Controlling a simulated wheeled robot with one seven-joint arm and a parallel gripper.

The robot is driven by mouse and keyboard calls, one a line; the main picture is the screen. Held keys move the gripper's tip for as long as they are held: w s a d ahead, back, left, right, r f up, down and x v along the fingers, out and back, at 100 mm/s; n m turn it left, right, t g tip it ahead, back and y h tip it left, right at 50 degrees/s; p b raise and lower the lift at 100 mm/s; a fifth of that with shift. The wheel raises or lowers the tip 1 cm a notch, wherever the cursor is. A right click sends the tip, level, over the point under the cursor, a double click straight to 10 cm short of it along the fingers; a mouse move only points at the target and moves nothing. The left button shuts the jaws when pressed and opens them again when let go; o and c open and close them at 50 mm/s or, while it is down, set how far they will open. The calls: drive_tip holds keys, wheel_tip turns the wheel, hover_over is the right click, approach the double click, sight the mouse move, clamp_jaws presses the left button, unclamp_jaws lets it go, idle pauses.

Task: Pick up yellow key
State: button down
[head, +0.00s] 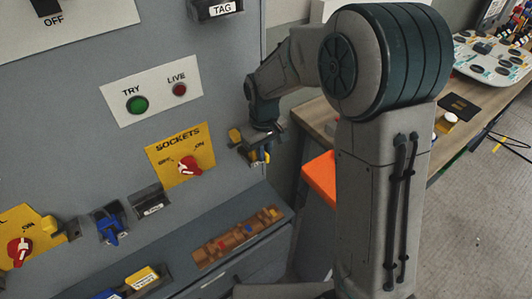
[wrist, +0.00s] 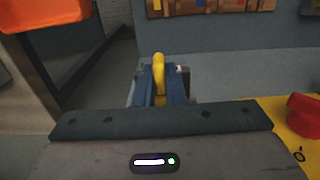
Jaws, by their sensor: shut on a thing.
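My gripper (head: 257,156) is beside the right edge of the grey panel, to the right of the yellow SOCKETS plate. In the wrist view its two blue fingers (wrist: 162,90) are shut on the yellow key (wrist: 159,70), whose rounded yellow end sticks out between them. A grey holder (wrist: 185,75) shows just behind and around the fingers. I cannot tell whether the key still touches this holder. In the head view the key is small and partly hidden by the gripper.
The SOCKETS plate (head: 160,157) carries a red rotary switch (head: 189,166). A blue key (head: 109,230) sits in a holder lower left. A brown board (head: 238,238) lies on the ledge below. An orange seat (head: 319,179) and wooden table (head: 312,117) stand right.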

wheel_tip(320, 180, up, 4)
drive_tip(key=shift+f+b, duration=0.1)
drive_tip(key=shift+b, duration=0.25)
drive_tip(key=s+d+r+b, duration=0.1)
drive_tip(key=s+d+r, duration=0.2)
drive_tip(key=d+r, duration=0.3)
drive_tip(key=d, duration=0.5)
drive_tip(key=shift+d+r+b, duration=0.15)
drive_tip(key=shift+r+b, duration=0.15)
drive_tip(key=shift+r, duration=0.05)
drive_tip(key=shift+s, duration=0.1)
